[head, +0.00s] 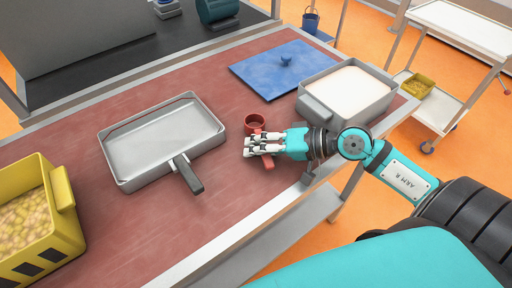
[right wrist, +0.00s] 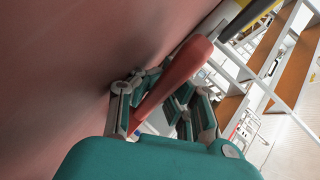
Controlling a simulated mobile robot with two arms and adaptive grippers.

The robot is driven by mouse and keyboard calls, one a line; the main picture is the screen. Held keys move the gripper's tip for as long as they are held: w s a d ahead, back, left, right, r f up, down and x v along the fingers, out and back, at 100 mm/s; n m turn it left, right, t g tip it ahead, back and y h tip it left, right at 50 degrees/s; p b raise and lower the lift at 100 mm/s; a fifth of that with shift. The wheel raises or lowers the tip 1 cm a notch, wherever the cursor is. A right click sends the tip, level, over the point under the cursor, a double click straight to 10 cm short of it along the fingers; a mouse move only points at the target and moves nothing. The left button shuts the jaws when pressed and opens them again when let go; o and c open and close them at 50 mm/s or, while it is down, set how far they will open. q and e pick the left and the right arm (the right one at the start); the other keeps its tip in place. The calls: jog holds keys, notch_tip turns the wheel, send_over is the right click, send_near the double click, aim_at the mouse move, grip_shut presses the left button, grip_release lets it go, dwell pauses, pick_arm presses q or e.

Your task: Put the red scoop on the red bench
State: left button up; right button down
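The red scoop (head: 255,123) has a round cup and a short handle. In the head view the cup shows just beyond my right gripper (head: 248,146), and the handle end shows on its near side. In the right wrist view the red handle (right wrist: 185,68) runs between the fingers of my right gripper (right wrist: 160,90), which appear closed around it. The cup is hidden there. The scoop is over the red bench (head: 225,213); I cannot tell whether it touches the surface. My left gripper is not in view.
A grey pan (head: 160,143) with a black handle (head: 187,174) lies left of the scoop. A yellow bin (head: 62,190) stands at far left. A blue lid (head: 270,72) and a grey tub (head: 325,108) of white material are behind. Bare bench lies in front.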

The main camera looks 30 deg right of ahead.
jog(key=shift+s+f+b, duration=0.3)
jog(key=shift+f+b, duration=0.05)
jog(key=shift+f, duration=0.55)
jog(key=c, duration=1.4)
grip_release()
jog(key=shift+a, duration=0.1)
jog(key=shift+d+r+g, duration=0.1)
jog(key=shift+d+g, duration=0.1)
jog(key=shift+g, duration=0.1)
jog(key=v, duration=0.8)
jog(key=r+v, duration=0.1)
jog(key=v, duration=0.3)
jog(key=shift+w+a, duration=0.15)
jog(key=shift+a, duration=0.05)
jog(key=shift+r, duration=0.2)
